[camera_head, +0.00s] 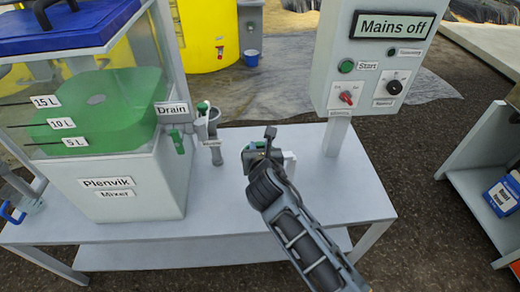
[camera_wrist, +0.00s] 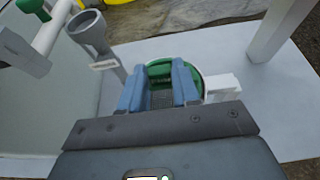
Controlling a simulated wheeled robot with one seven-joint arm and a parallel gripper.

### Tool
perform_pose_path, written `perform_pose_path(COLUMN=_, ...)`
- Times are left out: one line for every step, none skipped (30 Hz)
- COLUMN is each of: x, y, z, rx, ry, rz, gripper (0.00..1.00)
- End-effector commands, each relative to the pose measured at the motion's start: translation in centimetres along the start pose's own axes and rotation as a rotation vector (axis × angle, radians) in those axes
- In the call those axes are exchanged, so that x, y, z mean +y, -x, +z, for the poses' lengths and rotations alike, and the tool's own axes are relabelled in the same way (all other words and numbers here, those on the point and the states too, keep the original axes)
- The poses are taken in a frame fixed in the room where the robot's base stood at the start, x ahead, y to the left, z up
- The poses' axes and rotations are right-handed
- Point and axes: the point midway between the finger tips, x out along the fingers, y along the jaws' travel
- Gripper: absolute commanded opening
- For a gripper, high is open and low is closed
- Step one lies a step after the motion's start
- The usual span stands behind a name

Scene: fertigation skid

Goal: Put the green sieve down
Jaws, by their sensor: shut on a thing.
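The green sieve (camera_wrist: 160,68) is between the two blue-grey fingers of my gripper (camera_wrist: 160,88), which is shut on it. In the head view only a small part of the sieve (camera_head: 257,145) shows beside my gripper (camera_head: 264,156); my gripper hides the rest. A white round-edged part with a block on its right side (camera_wrist: 222,84) lies around or just below the sieve, over the grey bench top. I cannot tell whether the sieve touches it.
The grey bench (camera_head: 330,205) is mostly clear to the right. The Plenvik mixer tank (camera_head: 125,190) stands at the left, with a drain valve (camera_head: 178,140) and a grey upright tube (camera_head: 214,140) near my gripper. The control box (camera_head: 370,65) stands on a post behind right.

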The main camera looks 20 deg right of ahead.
Motion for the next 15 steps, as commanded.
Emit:
perform_pose_path(x=0.0, y=-0.14, z=-0.31, rx=-0.001, ry=0.0, rz=0.0, gripper=0.0)
perform_pose_path(x=0.01, y=-0.16, z=-0.33, rx=-0.002, ry=0.0, rz=0.001, gripper=0.0)
perform_pose_path(x=0.02, y=-0.15, z=-0.31, rx=-0.003, ry=0.0, rz=0.001, gripper=0.0)
perform_pose_path(x=0.02, y=-0.14, z=-0.28, rx=-0.003, ry=-0.001, rz=0.001, gripper=0.0)
perform_pose_path(x=0.02, y=-0.13, z=-0.27, rx=-0.003, ry=-0.001, rz=0.001, gripper=0.0)
perform_pose_path(x=0.02, y=-0.13, z=-0.28, rx=-0.002, ry=-0.001, rz=0.001, gripper=0.0)
perform_pose_path(x=0.02, y=-0.13, z=-0.27, rx=-0.002, ry=-0.001, rz=0.001, gripper=0.0)
perform_pose_path(x=0.02, y=-0.13, z=-0.29, rx=-0.002, ry=-0.001, rz=0.001, gripper=0.0)
perform_pose_path(x=0.02, y=-0.15, z=-0.35, rx=-0.002, ry=0.0, rz=0.001, gripper=0.0)
perform_pose_path(x=0.02, y=-0.18, z=-0.43, rx=-0.002, ry=0.0, rz=0.001, gripper=0.0)
perform_pose_path(x=0.02, y=-0.22, z=-0.52, rx=-0.002, ry=0.0, rz=0.001, gripper=0.0)
perform_pose_path(x=0.02, y=-0.21, z=-0.5, rx=-0.001, ry=0.0, rz=0.001, gripper=0.34)
perform_pose_path(x=0.02, y=-0.2, z=-0.49, rx=-0.001, ry=0.0, rz=0.001, gripper=0.36)
perform_pose_path(x=0.02, y=-0.2, z=-0.49, rx=-0.001, ry=0.0, rz=0.001, gripper=0.39)
perform_pose_path(x=0.02, y=-0.2, z=-0.49, rx=-0.001, ry=0.0, rz=0.001, gripper=0.43)
